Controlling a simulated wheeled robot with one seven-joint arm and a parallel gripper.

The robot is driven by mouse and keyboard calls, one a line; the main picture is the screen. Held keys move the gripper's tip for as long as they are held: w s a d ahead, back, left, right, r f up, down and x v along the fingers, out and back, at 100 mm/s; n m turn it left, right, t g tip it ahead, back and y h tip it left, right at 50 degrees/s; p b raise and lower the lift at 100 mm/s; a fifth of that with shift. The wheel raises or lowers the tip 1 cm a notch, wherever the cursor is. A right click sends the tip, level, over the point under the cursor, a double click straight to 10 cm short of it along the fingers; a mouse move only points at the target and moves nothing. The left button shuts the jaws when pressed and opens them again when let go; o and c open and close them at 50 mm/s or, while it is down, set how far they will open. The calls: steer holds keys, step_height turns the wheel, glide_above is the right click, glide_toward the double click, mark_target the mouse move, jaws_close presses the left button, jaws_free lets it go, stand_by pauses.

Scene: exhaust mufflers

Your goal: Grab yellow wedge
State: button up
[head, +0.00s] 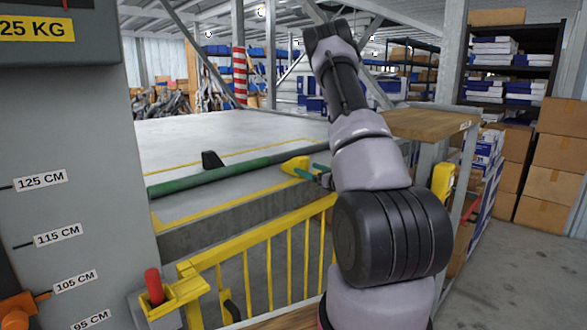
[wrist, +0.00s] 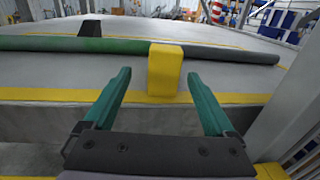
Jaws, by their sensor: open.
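The yellow wedge (wrist: 165,72) stands on the grey platform in the wrist view, against the near side of a green and dark pipe. My gripper (wrist: 164,78) is open, with a green finger on either side of the wedge in the wrist view.
The pipe (head: 235,167) lies across the platform (head: 185,130), with a black wedge (head: 211,160) behind it. A yellow railing (head: 262,255) runs below the platform edge. A grey measuring column (head: 75,190) stands at the left. Boxes (head: 553,185) fill the right side.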

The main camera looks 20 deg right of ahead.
mark_target(296, 163)
steer(key=x, duration=0.8)
steer(key=shift+w+d+r, duration=0.1)
steer(key=shift+w+d, duration=0.05)
steer(key=shift+d, duration=0.15)
steer(key=c, duration=1.4)
jaws_close()
